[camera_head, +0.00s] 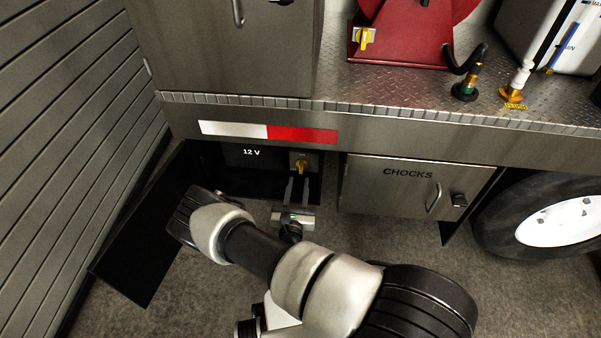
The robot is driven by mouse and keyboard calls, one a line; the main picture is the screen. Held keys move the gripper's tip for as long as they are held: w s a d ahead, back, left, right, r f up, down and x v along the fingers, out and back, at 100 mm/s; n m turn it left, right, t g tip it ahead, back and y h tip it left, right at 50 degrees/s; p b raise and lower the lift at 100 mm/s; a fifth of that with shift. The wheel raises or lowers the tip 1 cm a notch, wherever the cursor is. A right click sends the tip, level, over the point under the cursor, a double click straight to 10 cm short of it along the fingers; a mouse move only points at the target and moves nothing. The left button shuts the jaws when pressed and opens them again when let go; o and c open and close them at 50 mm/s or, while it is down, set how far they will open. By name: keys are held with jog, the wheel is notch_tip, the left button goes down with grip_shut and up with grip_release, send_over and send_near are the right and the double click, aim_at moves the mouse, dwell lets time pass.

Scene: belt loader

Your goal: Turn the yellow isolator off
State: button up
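The yellow isolator (301,165) is a small yellow knob on a grey plate, inside the open compartment marked "12 V". Its handle looks roughly upright in the picture. My gripper (297,181) points at it from below in the picture, with two dark fingers apart and a gap between them. The fingertips are just below the knob in the picture. I cannot tell whether they touch it.
The dark open door (148,235) hangs left of the compartment, close to my arm. A closed "CHOCKS" locker (400,190) is to the right, then a wheel (555,222). Another yellow switch (364,39) is on the red reel base above. A slatted wall (60,130) stands left.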

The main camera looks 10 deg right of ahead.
aim_at(301, 168)
jog(key=b+x, duration=0.1)
jog(key=x, duration=0.5)
jog(key=shift+w+d, duration=0.1)
jog(key=shift+w, duration=0.15)
grip_shut()
